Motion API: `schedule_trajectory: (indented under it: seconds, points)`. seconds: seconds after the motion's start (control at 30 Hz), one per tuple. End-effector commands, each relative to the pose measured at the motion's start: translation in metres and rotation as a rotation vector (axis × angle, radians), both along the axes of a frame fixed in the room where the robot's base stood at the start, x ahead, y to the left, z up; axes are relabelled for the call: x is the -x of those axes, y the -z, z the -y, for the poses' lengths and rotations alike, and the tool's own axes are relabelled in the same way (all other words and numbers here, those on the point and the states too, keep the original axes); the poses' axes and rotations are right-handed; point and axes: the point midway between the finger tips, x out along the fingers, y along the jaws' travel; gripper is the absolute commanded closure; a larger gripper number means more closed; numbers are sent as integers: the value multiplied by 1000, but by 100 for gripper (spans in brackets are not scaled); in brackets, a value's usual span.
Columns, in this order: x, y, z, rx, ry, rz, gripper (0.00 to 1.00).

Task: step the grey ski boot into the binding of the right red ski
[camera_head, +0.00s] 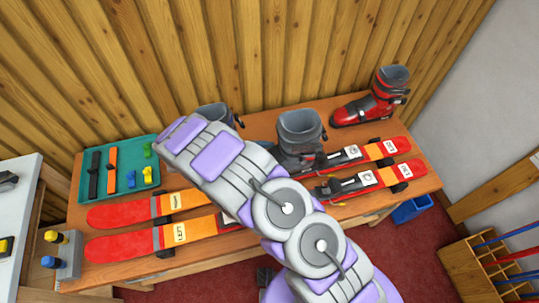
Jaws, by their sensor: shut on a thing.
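A grey ski boot (299,128) stands upright near the middle of the bench, at the binding of the rear red ski (380,149); whether it is clipped in cannot be told. The top of another grey boot (214,112) shows behind my arm, its lower part hidden. The front red ski (385,174) lies parallel, nearer me, with a dark binding (345,187) whose right part is empty. My arm crosses both skis and hides their middle parts. My gripper does not show; it is hidden behind my arm or outside the view.
A red and black boot (374,101) stands at the bench's back right. A teal tray (128,190) with tools and small clips lies at the left. A holder (62,268) with yellow and blue-topped items is at front left. A blue bin (412,210) is beside the bench.

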Motion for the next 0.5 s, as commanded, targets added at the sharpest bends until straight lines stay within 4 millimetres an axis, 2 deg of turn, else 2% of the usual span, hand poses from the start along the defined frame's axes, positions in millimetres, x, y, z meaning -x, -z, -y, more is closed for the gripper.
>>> schedule_trajectory:
  seconds: [0.5]
  points:
    - [0, 11, 1, 0, 1, -3, 90]
